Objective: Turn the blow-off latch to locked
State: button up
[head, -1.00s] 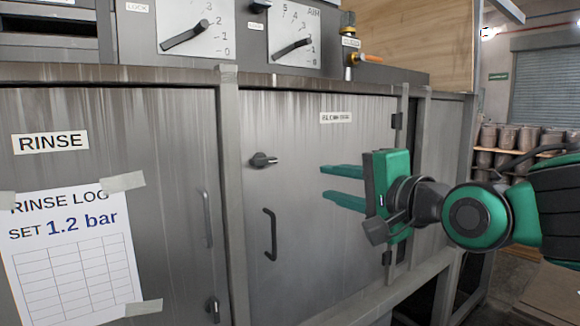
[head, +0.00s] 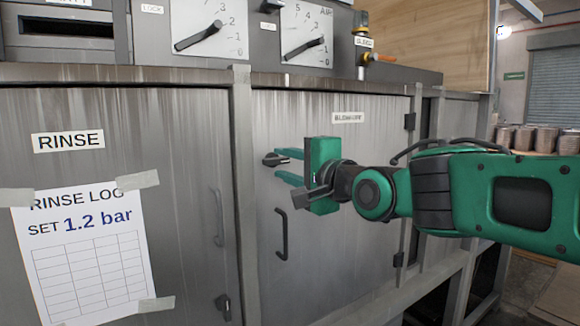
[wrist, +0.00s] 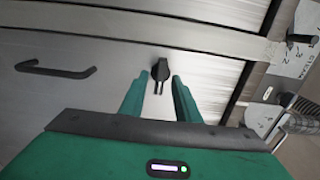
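The blow-off latch (head: 275,159) is a small black turn-knob on the steel door under the "BLOW-OFF" label (head: 348,118). In the head view its handle lies roughly level. My green gripper (head: 279,164) is in front of the door with its two fingers apart, pointing at the latch. In the wrist view the latch (wrist: 160,70) shows between and just beyond the open fingertips (wrist: 160,77). I see no clear contact, and the exact gap to the latch cannot be told. The gripper holds nothing.
A door handle (head: 281,234) sits below the latch and also shows in the wrist view (wrist: 55,70). The rinse door (head: 180,180) at left has its own latch (head: 223,304) low down.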

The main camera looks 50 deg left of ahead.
jog(key=shift+a, duration=0.3)
grip_shut()
